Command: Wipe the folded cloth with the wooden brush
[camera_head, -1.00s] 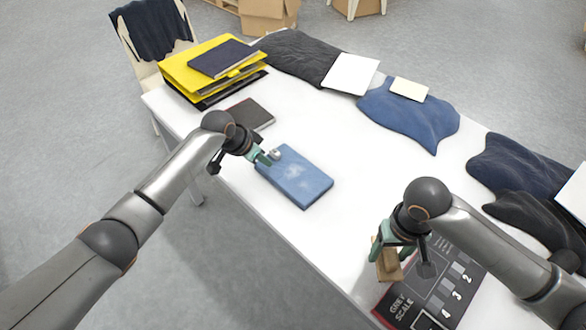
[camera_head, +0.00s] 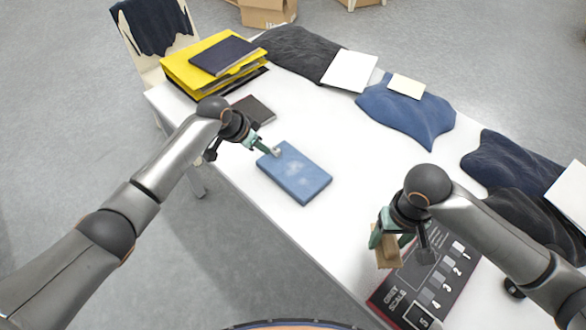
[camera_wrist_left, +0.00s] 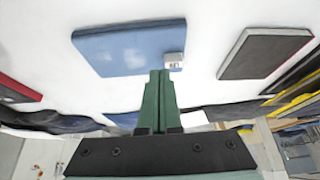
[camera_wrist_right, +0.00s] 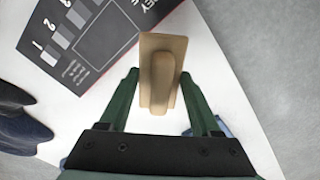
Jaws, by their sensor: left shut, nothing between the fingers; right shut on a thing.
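The folded blue cloth (camera_head: 300,178) lies flat on the white table, with a paler patch on top. It also shows in the left wrist view (camera_wrist_left: 125,48). My left gripper (camera_head: 268,150) is shut and empty at the cloth's upper left corner, beside a small whitish block (camera_wrist_left: 174,62); I cannot tell if they touch. My right gripper (camera_head: 388,240) is shut on the wooden brush (camera_head: 387,258) near the table's front edge, by the grey scale chart. In the right wrist view the brush (camera_wrist_right: 162,65) sits between the fingers. Its underside is hidden.
The grey scale chart (camera_head: 400,294) lies at the front right. Blue fabric (camera_head: 405,112), dark fabrics and white cards line the far side. A dark notebook (camera_head: 255,110) and yellow folders (camera_head: 188,75) stand at the left. The table between cloth and brush is clear.

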